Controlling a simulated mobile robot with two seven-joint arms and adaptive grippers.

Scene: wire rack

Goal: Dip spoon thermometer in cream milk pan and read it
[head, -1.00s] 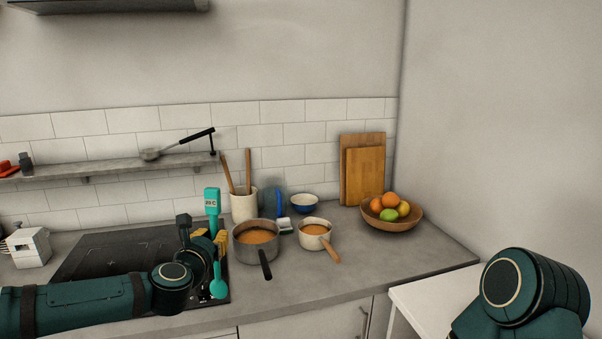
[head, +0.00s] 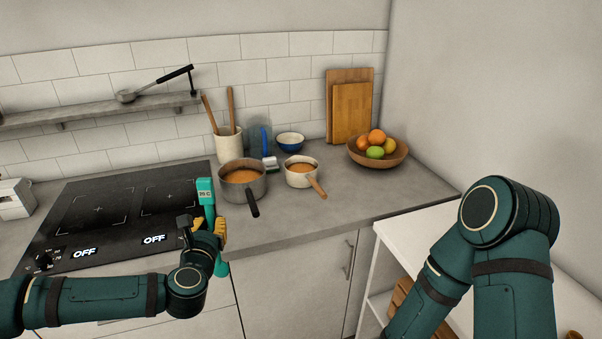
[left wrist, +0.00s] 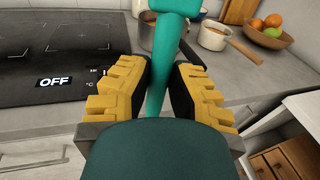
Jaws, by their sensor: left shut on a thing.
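The teal spoon thermometer (head: 206,199) is in my left gripper (head: 209,234), its display end up, reading what looks like 20 C. The spoon end hangs below the gripper, in front of the counter's front edge. In the left wrist view the yellow-padded fingers (left wrist: 160,88) are shut on its teal shaft (left wrist: 160,65). The cream milk pan (head: 299,180), with orange-brown liquid and a wooden handle, stands on the counter to the right, apart from the thermometer; it also shows in the left wrist view (left wrist: 212,41). My right arm is at the right, its gripper out of view.
A grey saucepan (head: 243,190) with a dark handle stands left of the cream pan. Behind are a utensil crock (head: 229,147) and a blue bowl (head: 290,141). A fruit bowl (head: 379,156) is at the right. The hob (head: 115,215) is left. Counter in front of the pans is clear.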

